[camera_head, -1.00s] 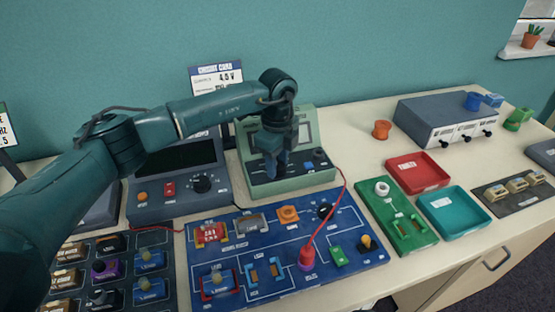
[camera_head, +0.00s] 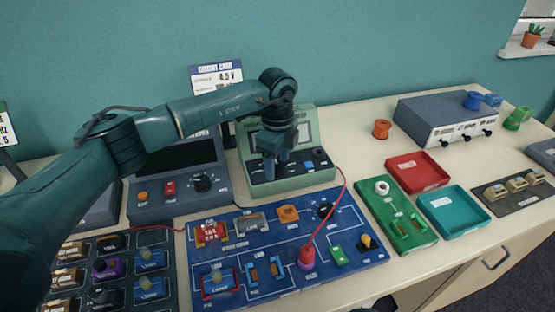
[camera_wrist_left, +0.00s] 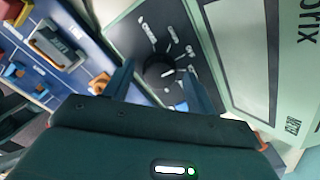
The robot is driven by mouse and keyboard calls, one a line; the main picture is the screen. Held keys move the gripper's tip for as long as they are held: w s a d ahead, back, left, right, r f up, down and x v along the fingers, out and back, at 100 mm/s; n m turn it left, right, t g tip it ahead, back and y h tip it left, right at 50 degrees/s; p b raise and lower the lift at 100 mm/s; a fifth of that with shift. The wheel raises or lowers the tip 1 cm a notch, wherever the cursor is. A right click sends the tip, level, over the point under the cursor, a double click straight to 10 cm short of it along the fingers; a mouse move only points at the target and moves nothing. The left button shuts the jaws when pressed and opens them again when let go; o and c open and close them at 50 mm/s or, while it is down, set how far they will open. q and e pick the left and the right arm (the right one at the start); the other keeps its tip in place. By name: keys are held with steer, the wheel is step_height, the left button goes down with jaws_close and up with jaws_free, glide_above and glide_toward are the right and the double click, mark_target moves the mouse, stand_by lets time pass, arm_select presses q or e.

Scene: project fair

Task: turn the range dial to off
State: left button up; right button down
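The pale green meter (camera_head: 316,177) stands at the back of the table, with a dark control panel on its front. Its round black range dial (camera_wrist_left: 160,70) shows in the left wrist view, ringed by white labels too blurred to read. In the head view my gripper hides the dial. My left gripper (camera_head: 276,170) points down at the panel. In the left wrist view its fingers (camera_wrist_left: 157,82) are apart, one on each side of the dial, with a gap visible. I cannot tell whether either finger touches it. My right gripper is not in view.
A grey device (camera_head: 172,197) with its own black knob stands left of the meter. A blue circuit board (camera_head: 345,225) lies in front, with a red lead (camera_head: 328,215) arching over it. A red tray (camera_head: 420,172) and a teal tray (camera_head: 455,212) lie to the right.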

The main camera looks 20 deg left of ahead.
mark_target(277, 165)
arm_select(q)
step_height(277, 165, up, 13)
steer(key=b, duration=0.2)
stand_by(0.6)
